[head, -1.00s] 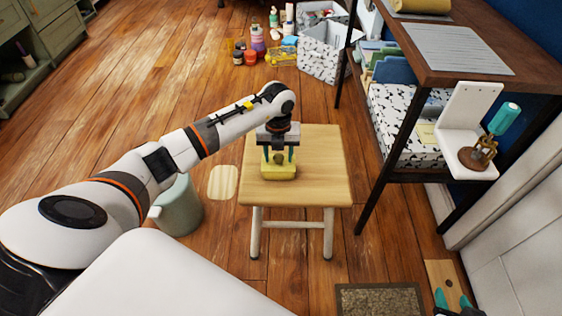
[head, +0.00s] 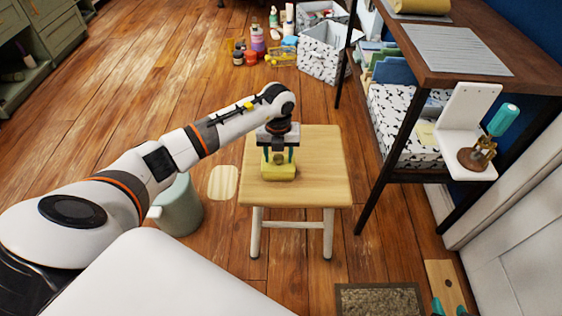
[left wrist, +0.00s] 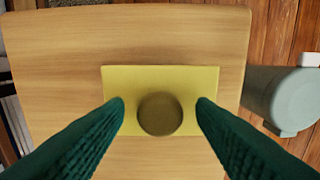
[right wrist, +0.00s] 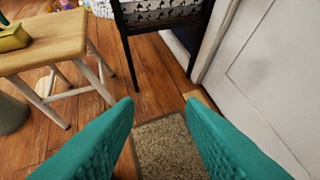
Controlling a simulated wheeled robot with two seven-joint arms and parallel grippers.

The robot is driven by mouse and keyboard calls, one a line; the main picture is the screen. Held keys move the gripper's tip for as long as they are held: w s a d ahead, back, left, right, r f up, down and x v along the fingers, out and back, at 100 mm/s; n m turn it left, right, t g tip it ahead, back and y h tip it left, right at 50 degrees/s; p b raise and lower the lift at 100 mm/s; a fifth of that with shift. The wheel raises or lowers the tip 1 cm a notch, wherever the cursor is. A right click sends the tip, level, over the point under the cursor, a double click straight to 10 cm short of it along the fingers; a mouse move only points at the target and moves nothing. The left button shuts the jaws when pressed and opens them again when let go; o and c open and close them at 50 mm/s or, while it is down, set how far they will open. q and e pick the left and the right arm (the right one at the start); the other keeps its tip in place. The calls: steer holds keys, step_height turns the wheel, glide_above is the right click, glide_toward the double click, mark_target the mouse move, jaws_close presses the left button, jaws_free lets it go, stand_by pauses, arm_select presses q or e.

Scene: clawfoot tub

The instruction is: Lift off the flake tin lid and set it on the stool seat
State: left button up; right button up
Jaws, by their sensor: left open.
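A yellow rectangular piece (head: 280,173) with a round brownish knob (left wrist: 160,113) lies on the wooden stool seat (head: 322,175). I take it for the flake tin lid; I cannot tell whether a tin body is under it. It also shows in the right wrist view (right wrist: 14,40). My left gripper (head: 279,157) points down over it. In the left wrist view its teal fingers (left wrist: 160,108) are open, one on each side of the knob, with gaps. My right gripper (right wrist: 160,108) is open and empty, away from the stool over a speckled mat (right wrist: 168,148).
A sage-green bin (head: 178,207) stands left of the stool. A dark-framed shelf unit (head: 450,65) stands to the right, with a white wall bracket (head: 470,105) near it. Bottles and patterned boxes (head: 321,60) sit on the floor behind. The seat around the yellow piece is clear.

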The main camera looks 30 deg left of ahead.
steer(key=shift+s, duration=0.1)
stand_by(0.3)
arm_select(q)
steer(key=c, duration=1)
jaws_close()
arm_select(e)
steer(key=shift+s+d+f+g, duration=0.3)
steer(key=shift+s+f+g, duration=0.1)
steer(key=shift+s+g, duration=0.15)
